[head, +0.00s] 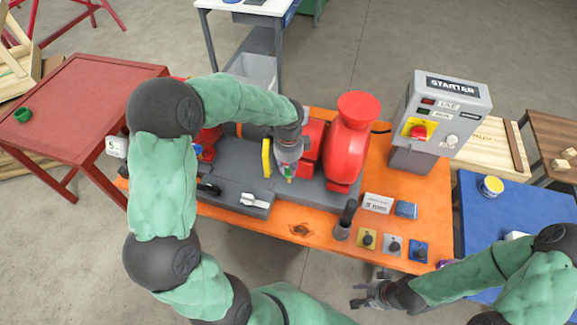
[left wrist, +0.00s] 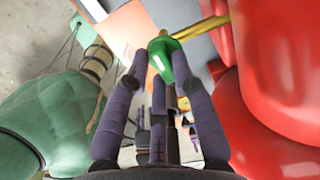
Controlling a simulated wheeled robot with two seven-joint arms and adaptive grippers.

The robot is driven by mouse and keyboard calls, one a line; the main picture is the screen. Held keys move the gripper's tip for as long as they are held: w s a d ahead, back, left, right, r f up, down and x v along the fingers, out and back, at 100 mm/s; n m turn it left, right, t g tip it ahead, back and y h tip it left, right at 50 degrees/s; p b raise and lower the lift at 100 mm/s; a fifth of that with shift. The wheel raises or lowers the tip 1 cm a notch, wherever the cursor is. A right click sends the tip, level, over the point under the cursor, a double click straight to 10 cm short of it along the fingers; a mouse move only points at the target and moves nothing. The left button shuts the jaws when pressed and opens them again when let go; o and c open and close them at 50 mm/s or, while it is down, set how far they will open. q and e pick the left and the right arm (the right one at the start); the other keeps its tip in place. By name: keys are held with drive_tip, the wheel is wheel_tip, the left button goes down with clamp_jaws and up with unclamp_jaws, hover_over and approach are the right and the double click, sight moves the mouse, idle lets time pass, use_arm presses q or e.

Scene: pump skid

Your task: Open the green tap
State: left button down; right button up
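The green tap (head: 289,178) shows as a small green handle below my left gripper in the head view, near a yellow upright part on the pump skid. In the left wrist view the green handle (left wrist: 165,57) lies between the fingertips of my left gripper (left wrist: 162,68), beside a yellow bar. The fingers are spread on both sides of it; I cannot tell whether they press on it. The hand hides part of the tap in the head view. My right gripper (head: 358,295) is open and empty, low in front of the orange bench.
The orange bench (head: 300,230) carries a red pump (head: 350,140) close right of my left gripper and a grey starter box (head: 440,110). A blue table (head: 520,210) stands at right, a red table (head: 85,100) at left.

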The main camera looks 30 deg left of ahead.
use_arm(q)
drive_tip(key=shift+n, duration=0.3)
drive_tip(key=n, duration=0.3)
drive_tip(key=shift+n, duration=0.3)
drive_tip(key=n+b, duration=0.1)
drive_tip(key=n, duration=0.3)
drive_tip(key=shift+w+d+n, duration=0.1)
drive_tip(key=shift+d+n, duration=0.05)
drive_tip(key=shift+n, duration=0.15)
drive_tip(key=n+b, duration=0.1)
drive_tip(key=n, duration=0.3)
drive_tip(key=shift+f, duration=0.1)
drive_tip(key=n, duration=0.5)
drive_tip(key=shift+w+b, duration=0.15)
drive_tip(key=shift+b, duration=0.25)
drive_tip(key=c, duration=1)
unclamp_jaws()
drive_tip(key=shift+c, duration=0.2)
